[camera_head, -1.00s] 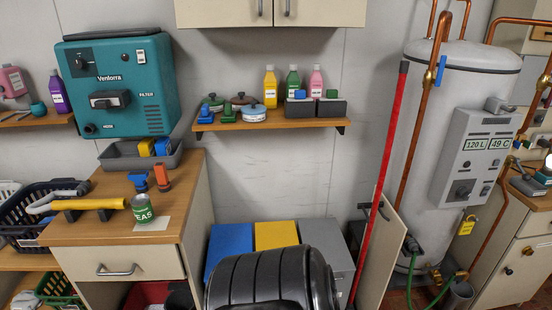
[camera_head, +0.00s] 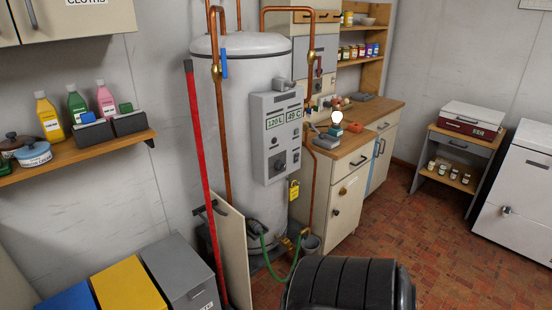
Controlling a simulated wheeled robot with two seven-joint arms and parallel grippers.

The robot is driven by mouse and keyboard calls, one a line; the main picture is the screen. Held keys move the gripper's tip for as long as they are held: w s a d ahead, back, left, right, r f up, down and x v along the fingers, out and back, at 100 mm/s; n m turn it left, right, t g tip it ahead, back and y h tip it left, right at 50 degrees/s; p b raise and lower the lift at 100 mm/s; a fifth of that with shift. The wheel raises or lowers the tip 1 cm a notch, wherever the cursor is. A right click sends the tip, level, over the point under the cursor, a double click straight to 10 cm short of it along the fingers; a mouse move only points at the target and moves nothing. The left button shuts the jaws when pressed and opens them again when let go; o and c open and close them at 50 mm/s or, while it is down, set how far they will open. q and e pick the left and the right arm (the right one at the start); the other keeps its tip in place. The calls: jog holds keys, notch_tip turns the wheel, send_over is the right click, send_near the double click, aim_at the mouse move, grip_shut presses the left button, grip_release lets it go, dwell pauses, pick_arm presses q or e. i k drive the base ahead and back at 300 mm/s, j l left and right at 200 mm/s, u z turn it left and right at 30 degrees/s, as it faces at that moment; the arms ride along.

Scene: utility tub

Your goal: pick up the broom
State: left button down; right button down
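The broom seems to be the long red pole (camera_head: 205,190) with a dark top end. It stands nearly upright, leaning slightly, just left of the water heater in the head view. Its lower end runs down behind the grey bin and the bottom edge of the picture, so no bristles show. Neither of my grippers is in the head view.
The white water heater (camera_head: 240,130) with copper pipes stands right of the pole. A beige panel (camera_head: 231,255) leans beside it. Blue, yellow (camera_head: 128,285) and grey (camera_head: 185,272) bins stand at lower left. Tiled floor (camera_head: 440,240) is open at right.

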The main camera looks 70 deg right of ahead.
aim_at(189, 67)
jog(key=z, duration=1.65)
